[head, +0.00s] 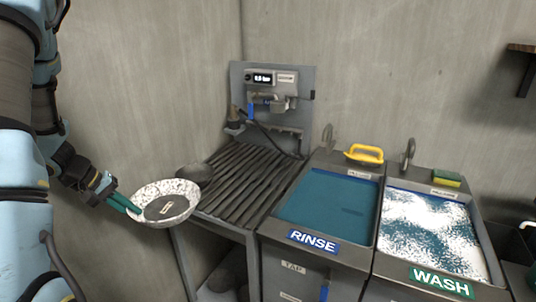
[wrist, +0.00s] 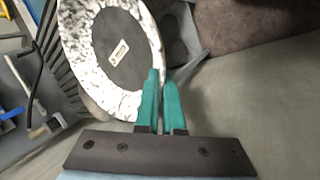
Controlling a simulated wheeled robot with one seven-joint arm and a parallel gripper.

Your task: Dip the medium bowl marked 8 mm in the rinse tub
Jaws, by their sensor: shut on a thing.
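A bowl (head: 180,199) with a white, grey-speckled wall and a dark grey round middle is in my gripper (head: 123,204). A small pale label lies in its middle, too small to read. My gripper's green fingers are shut on the bowl's left rim in the head view. The wrist view shows the bowl (wrist: 77,62) tilted and the fingers (wrist: 160,85) at its rim. The bowl is in the air, left of the slatted rack. The rinse tub (head: 312,243) stands right of the rack, with blue-green liquid and a RINSE sign.
The slatted rack (head: 245,185) lies between the bowl and the rinse tub, with a dark round thing (head: 193,174) at its left edge. The foamy wash tub (head: 443,282) is at right. A yellow handle (head: 364,153) sits behind the rinse tub. A grey panel with a display (head: 272,82) stands behind the rack.

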